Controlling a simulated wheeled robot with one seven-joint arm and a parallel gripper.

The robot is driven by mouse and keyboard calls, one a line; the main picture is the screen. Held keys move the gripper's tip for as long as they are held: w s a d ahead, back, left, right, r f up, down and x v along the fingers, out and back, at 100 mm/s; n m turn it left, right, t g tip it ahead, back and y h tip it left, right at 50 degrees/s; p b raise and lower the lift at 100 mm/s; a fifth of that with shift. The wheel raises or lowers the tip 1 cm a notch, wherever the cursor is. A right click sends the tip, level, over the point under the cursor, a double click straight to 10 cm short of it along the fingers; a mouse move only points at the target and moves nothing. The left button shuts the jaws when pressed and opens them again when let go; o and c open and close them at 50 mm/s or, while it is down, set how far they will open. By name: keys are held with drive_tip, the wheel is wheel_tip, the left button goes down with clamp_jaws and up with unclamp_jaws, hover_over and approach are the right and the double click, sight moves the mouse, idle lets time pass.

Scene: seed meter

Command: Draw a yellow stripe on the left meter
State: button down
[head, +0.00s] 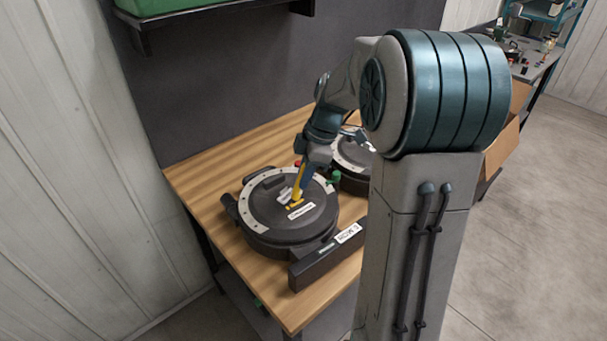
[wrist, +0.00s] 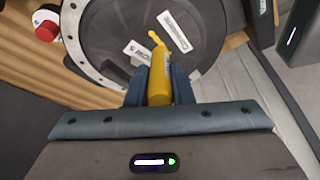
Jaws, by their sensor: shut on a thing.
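The left meter (head: 262,232) is a round dark unit with a pale dotted ring, lying on the wooden table. Its dark lid also fills the upper wrist view (wrist: 105,30). My gripper (head: 304,180) is over the lid, shut on a yellow marker (wrist: 159,80) that points down at it. The marker's tip is at or very near the lid; exact contact is unclear. A short yellow stripe (wrist: 175,34) shows on the lid beside the tip, between two white labels. The right meter (head: 352,152) is partly hidden behind my arm.
The wooden table (head: 205,177) has clear room at the left. A dark bar with white labels (head: 315,262) lies along the front of the left meter. A red knob (wrist: 46,32) stands beside the meter. A cardboard box (head: 507,135) is behind my arm.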

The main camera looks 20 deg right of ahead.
drive_tip(key=shift+w+d, duration=0.25)
drive_tip(key=shift+d, duration=0.45)
idle(0.8)
drive_tip(key=shift+w+d, duration=0.15)
drive_tip(key=shift+d, duration=0.45)
idle(0.5)
wheel_tip(320, 180, up, 6)
drive_tip(key=p, duration=0.3)
idle(0.6)
idle(0.5)
